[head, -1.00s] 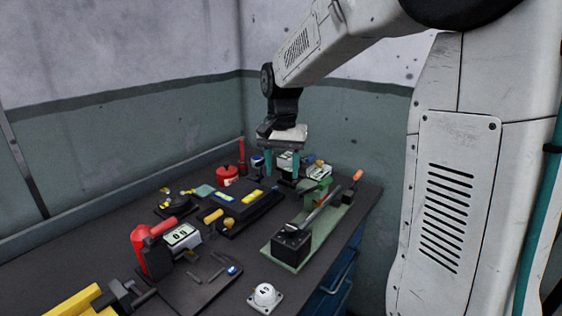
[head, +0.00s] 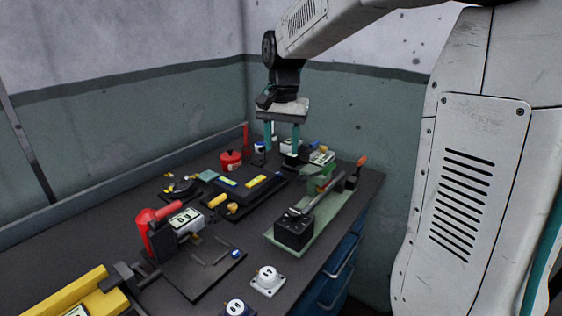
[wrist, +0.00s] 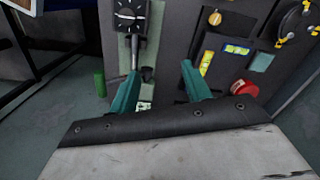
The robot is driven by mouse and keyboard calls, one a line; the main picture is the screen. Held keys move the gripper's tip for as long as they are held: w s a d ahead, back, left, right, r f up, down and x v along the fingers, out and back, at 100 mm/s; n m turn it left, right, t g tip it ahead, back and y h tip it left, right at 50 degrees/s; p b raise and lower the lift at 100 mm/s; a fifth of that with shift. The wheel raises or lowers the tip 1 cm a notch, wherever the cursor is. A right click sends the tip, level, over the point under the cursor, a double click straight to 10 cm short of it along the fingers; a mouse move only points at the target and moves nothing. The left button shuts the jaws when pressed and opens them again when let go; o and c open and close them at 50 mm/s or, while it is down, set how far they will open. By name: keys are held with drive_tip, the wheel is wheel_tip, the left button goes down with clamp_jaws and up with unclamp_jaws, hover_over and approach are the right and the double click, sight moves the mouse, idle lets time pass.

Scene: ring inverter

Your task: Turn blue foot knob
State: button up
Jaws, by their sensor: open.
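A knob with a white top and dark blue lower part (head: 236,308) shows at the bottom edge of the head view, partly cut off. Another small white-and-blue piece (head: 259,147) stands at the back of the bench. I cannot tell for sure which is the blue foot knob. My gripper (head: 281,142) is above the back part of the bench, far from the front knob. Its two teal fingers are apart with nothing between them; they also show in the wrist view (wrist: 160,68). Neither knob can be made out in the wrist view.
A white-based knob (head: 268,279) sits at the bench's front right. A black lever box (head: 294,231) on a green plate, a red-handled device (head: 150,230), a red pot (head: 230,160) and a yellow-labelled dark case (head: 262,188) crowd the dark bench. A grey-green wall is behind.

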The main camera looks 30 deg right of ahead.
drive_tip(key=w+d+f+m+g+y, duration=0.1)
drive_tip(key=w+d+f, duration=0.15)
drive_tip(key=w, duration=0.25)
drive_tip(key=w+d+f+m+y, duration=0.1)
drive_tip(key=w+d+f, duration=0.15)
drive_tip(key=w, duration=0.35)
drive_tip(key=m+y, duration=0.2)
approach(278, 173)
drive_tip(key=shift+g, duration=0.4)
drive_tip(key=shift+w+x, duration=0.2)
drive_tip(key=shift+x, duration=1.9)
drive_tip(key=shift+w+x, duration=0.2)
drive_tip(key=shift+x, duration=1.95)
drive_tip(key=shift+f, duration=0.1)
drive_tip(key=c, duration=1)
